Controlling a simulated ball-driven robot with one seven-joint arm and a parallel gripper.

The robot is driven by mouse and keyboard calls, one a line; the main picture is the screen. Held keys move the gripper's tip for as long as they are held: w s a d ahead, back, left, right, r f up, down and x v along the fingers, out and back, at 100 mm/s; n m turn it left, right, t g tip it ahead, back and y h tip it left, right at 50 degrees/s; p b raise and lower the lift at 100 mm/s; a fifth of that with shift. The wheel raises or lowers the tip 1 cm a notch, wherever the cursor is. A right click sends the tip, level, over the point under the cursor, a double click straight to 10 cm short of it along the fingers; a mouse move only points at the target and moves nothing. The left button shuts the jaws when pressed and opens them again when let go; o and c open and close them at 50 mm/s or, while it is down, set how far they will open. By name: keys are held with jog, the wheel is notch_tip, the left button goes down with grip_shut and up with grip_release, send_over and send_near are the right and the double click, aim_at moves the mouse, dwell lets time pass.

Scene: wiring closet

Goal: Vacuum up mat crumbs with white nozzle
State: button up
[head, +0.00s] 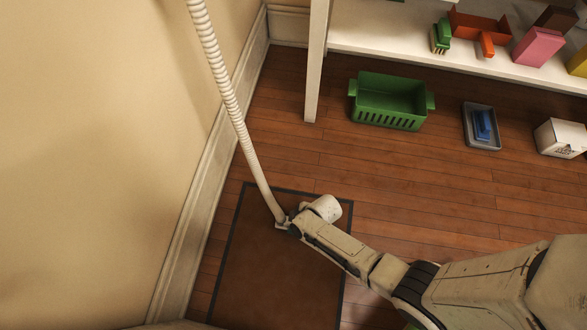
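The white ribbed hose (228,95) comes down from the top edge beside the wall and ends at my gripper (284,226). My gripper appears shut on the white nozzle (279,215) at the hose's lower end, and the hose is pulled straight. The nozzle's tip is mostly hidden by my gripper. The brown mat (270,275) with a dark border lies on the floor against the left wall, with my gripper over its far part. My arm covers part of its right side. I cannot make out crumbs on the mat.
A green basket (388,101), a grey tray (481,127) with a blue item and a white box (560,138) stand on the floor under a white shelf (420,53). The shelf holds several colored items. Wooden floor is clear between the mat and the basket.

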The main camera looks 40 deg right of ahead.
jog(key=shift+s+a+f, duration=0.1)
jog(key=shift+s+a, duration=0.3)
jog(key=shift+a, duration=0.2)
jog(key=shift+s+a+f, duration=0.1)
jog(key=shift+s+a, duration=0.3)
jog(key=shift+a, duration=0.15)
jog(key=shift+w+d+r, duration=0.1)
jog(key=shift+w+d, duration=0.25)
jog(key=shift+d, duration=0.25)
jog(key=shift+w+d, duration=0.35)
jog(key=shift+d, duration=0.25)
jog(key=shift+s+a+r+p, duration=0.1)
jog(key=shift+s+a+p, duration=0.2)
jog(key=shift+a, duration=0.3)
jog(key=shift+s+a+r+p, duration=0.1)
jog(key=shift+s+a+p, duration=0.1)
jog(key=shift+s+a, duration=0.3)
jog(key=shift+w+a+r, duration=0.1)
jog(key=shift+w+r, duration=0.05)
jog(key=shift+w, duration=0.05)
jog(key=shift+r+p, duration=0.9)
jog(key=shift+p, duration=0.1)
